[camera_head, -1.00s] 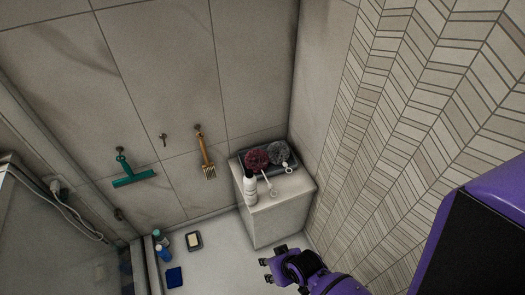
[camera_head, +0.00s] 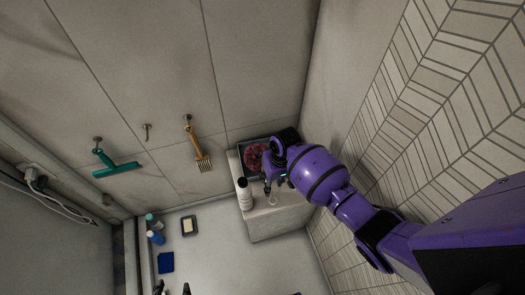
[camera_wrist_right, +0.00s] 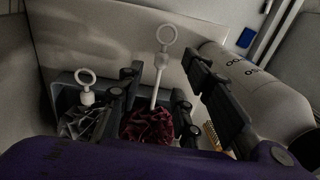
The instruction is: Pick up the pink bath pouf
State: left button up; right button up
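The pink bath pouf (camera_head: 256,157) is a dark pink, frilly ball in the grey tray on top of a white cabinet. In the right wrist view the pouf (camera_wrist_right: 148,126) lies low between my finger pads, its white handle and ring pointing up. My right gripper (camera_head: 268,178) is over the tray beside the pouf. In the wrist view its fingers are wide apart, on either side of the pouf and handle, with no firm hold visible. Two dark tips, apparently my left gripper (camera_head: 173,289), show apart at the head view's bottom edge.
A white bottle (camera_head: 245,195) stands at the cabinet's front left, close to the right finger in the wrist view. A grey pouf (camera_wrist_right: 88,120) with a white ring is beside the pink one. Walls close in behind and right. A squeegee (camera_head: 118,168) and brush (camera_head: 196,142) hang left.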

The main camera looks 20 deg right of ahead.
jog(key=f, duration=0.2)
jog(key=f+b, duration=0.1)
jog(key=f, duration=0.4)
jog(key=shift+w+a+f+b, duration=0.1)
jog(key=shift+w+a+b, duration=0.05)
jog(key=shift+a+b, duration=0.25)
jog(key=shift+f, duration=0.2)
jog(key=shift+w, duration=0.1)
grip_shut()
pick_arm(q)
jog(key=shift+s+a+f, duration=0.1)
jog(key=shift+s+f, duration=0.3)
jog(key=shift+f, duration=0.25)
jog(key=shift+s+a+f, duration=0.1)
jog(key=shift+s+f, duration=0.25)
jog(key=shift+f, duration=0.25)
